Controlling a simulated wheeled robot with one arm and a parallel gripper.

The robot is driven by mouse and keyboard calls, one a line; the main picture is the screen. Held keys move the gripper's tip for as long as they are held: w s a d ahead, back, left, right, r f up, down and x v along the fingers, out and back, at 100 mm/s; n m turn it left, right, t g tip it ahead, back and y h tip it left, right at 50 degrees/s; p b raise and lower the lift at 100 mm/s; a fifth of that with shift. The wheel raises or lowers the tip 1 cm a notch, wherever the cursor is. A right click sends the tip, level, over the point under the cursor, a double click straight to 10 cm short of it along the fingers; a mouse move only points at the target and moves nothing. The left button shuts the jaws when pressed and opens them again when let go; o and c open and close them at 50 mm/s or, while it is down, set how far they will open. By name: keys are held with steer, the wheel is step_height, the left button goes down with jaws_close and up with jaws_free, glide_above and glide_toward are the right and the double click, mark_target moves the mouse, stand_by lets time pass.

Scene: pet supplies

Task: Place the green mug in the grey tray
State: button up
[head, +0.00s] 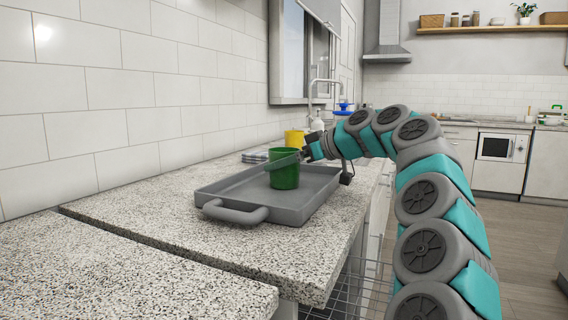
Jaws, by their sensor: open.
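The green mug (284,174) stands upright in the grey tray (232,192), towards its right half. The tray lies flat on the speckled counter with one handle towards me. My gripper (298,156) is at the mug's upper right, close to its rim, with the jaws open. A thin grey finger seems to cross the front of the mug's upper part. Whether it touches the mug is unclear. The far side of the mug and its handle are hidden.
A yellow mug (294,138) and a stack of grey-blue items (255,156) stand behind the tray. A white bottle (317,123) is by the tap (312,92). The tiled wall bounds the left. The near counter (110,270) is clear.

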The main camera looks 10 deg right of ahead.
steer(key=v, duration=1.1)
steer(key=shift+s+d+r, duration=0.15)
steer(key=shift+d+r, duration=0.05)
